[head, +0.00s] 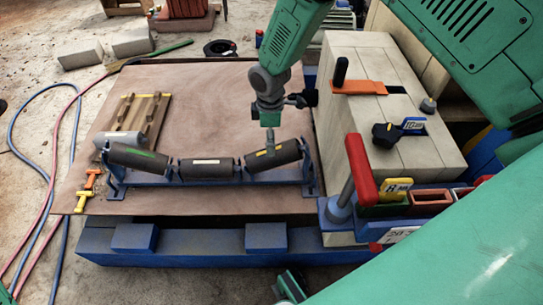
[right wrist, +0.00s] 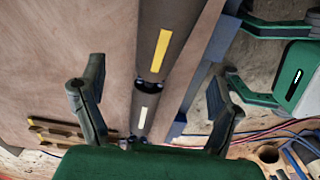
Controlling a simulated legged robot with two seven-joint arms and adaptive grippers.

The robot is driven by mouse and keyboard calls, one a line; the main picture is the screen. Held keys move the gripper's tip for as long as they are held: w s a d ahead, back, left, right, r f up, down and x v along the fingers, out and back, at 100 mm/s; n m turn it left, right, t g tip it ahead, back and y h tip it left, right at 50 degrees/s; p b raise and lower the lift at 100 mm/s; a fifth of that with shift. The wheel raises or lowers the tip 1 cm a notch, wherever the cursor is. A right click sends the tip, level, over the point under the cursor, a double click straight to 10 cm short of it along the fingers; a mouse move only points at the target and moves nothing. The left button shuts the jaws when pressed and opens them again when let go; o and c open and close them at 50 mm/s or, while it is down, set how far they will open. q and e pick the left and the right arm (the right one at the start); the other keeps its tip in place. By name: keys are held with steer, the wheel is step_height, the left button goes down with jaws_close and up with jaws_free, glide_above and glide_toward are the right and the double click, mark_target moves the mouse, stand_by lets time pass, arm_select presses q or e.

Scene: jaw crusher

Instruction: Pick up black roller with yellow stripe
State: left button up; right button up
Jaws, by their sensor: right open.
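The black roller with a yellow stripe (head: 287,153) is the right one of three rollers on a blue frame (head: 240,183). It lies tilted, its outer end higher. My right gripper (head: 274,118) is just above it, open and empty. In the right wrist view the fingers (right wrist: 156,78) stand apart on either side of the roller line, with the yellow-striped roller (right wrist: 168,35) beyond them. My left gripper (right wrist: 252,62) shows at the right of the right wrist view, open and empty, off the table's front side. In the head view only part of it shows at the bottom edge.
The middle roller (head: 207,168) has a pale stripe and the left roller (head: 138,158) a green one. A pale block (head: 370,110) with clamps stands at the right, near a red-handled tool (head: 361,168). Orange-yellow pieces (head: 84,203) lie at the left.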

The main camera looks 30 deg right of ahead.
mark_target(276, 147)
steer(key=f, duration=0.2)
steer(key=d+f+b, duration=0.1)
steer(key=f, duration=0.1)
steer(key=shift+d+f, duration=0.5)
steer(key=shift+f, duration=0.1)
steer(key=f, duration=0.1)
steer(key=a+f+b, duration=0.1)
steer(key=f, duration=0.1)
steer(key=f+b, duration=0.1)
steer(key=shift+s+a+f, duration=0.15)
steer(key=shift+s+f, duration=0.1)
steer(key=shift+d, duration=0.45)
steer(key=c, duration=1.8)
arm_select(q)
steer(key=f, duration=0.1)
steer(key=d+f, duration=0.1)
steer(key=f, duration=0.1)
steer(key=shift+f, duration=0.25)
arm_select(e)
steer(key=shift+w+a+r, duration=0.1)
steer(key=shift+a, duration=0.15)
